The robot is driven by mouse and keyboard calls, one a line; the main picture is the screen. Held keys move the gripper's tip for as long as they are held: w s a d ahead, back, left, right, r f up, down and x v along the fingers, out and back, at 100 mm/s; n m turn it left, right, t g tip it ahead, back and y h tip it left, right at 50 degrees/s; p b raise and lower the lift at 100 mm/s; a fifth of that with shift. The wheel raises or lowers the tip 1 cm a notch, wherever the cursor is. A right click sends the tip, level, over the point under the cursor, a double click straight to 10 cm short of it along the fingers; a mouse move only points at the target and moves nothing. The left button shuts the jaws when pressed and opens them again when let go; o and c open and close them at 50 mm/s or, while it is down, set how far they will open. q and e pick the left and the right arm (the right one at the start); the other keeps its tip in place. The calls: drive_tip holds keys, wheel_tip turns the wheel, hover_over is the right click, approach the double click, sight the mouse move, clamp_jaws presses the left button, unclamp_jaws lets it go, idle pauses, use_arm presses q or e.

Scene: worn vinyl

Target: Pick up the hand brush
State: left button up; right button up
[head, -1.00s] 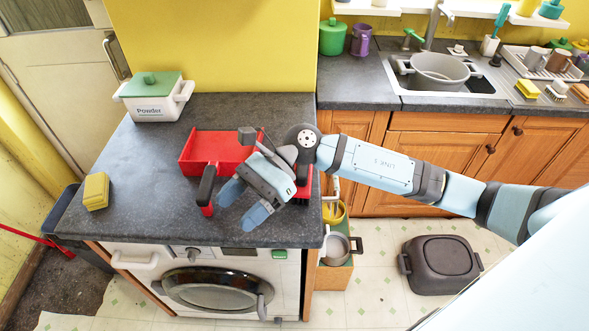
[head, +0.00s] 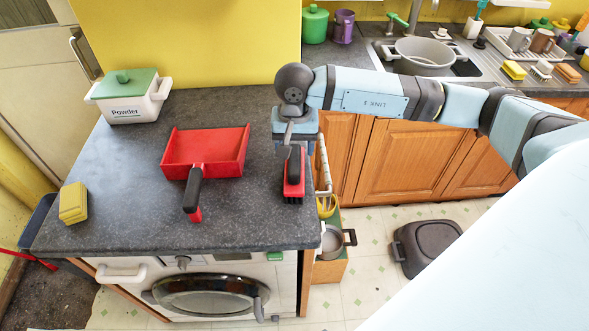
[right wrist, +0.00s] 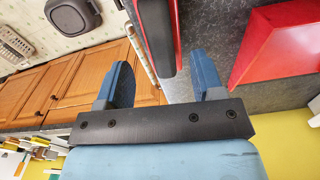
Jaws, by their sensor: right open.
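The hand brush (head: 293,180), red with a black handle, lies on the dark counter near its right edge. My right gripper (head: 294,146) is over the handle end of the brush, open and holding nothing. In the right wrist view the open fingers (right wrist: 163,78) show with the black handle of the brush (right wrist: 155,35) between them, clear of both fingers. Whether the fingers are low enough to straddle the handle is hard to tell. My left gripper is out of view.
A red dustpan (head: 222,152) with a black handle lies left of the brush. A yellow sponge (head: 73,203) and a white powder box (head: 128,103) stand farther left. The counter's right edge is close to the brush. A sink with a pot (head: 424,55) is at the back right.

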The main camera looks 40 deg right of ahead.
sight(295, 159)
drive_tip(key=shift+w+d+f+p, duration=0.1)
drive_tip(key=shift+f+p, duration=0.3)
drive_tip(key=shift+f, duration=1.15)
drive_tip(key=shift+w+d+f+p, duration=0.1)
drive_tip(key=shift+f+p, duration=0.25)
drive_tip(key=shift+f, duration=1.15)
drive_tip(key=shift+a, duration=0.1)
drive_tip(key=c, duration=1)
drive_tip(key=shift+r, duration=0.15)
drive_tip(key=shift+c, duration=0.2)
